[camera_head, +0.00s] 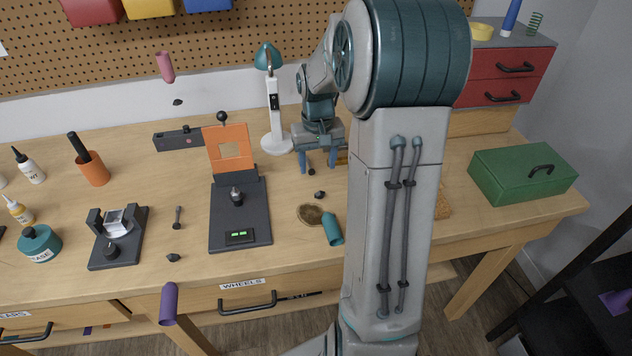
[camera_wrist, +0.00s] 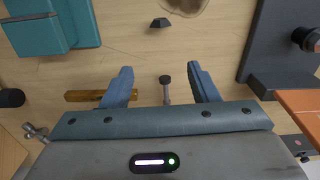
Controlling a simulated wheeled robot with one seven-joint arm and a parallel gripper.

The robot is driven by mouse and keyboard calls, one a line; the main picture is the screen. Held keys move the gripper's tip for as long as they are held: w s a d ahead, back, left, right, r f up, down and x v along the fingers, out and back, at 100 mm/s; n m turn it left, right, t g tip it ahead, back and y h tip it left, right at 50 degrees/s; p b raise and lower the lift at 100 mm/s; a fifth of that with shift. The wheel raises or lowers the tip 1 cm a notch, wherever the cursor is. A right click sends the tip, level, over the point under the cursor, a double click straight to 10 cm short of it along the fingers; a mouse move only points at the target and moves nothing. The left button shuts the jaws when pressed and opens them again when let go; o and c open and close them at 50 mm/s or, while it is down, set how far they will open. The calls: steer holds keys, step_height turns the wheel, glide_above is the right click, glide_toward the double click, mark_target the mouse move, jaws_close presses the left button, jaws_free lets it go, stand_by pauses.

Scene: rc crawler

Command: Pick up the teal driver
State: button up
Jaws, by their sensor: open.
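A round brown dish (camera_head: 310,214) is left of the handle. A dark stand with an orange panel (camera_head: 228,150) stands farther left. A lamp (camera_head: 273,110) is behind, left of the gripper. A green box (camera_head: 522,172) sits at right. My arm hides part of the bench.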

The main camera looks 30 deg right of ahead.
mark_target(316, 178)
steer(key=shift+w+a+f+p, duration=0.15)
steer(key=shift+f+p, duration=0.1)
steer(key=shift+f, duration=1.15)
steer(key=shift+w+f+p, duration=0.1)
steer(key=shift+f+p, duration=0.1)
steer(key=shift+f, duration=1.2)
steer(key=shift+c, duration=0.3)
steer(key=c, duration=1.1)
steer(key=shift+o, duration=0.2)
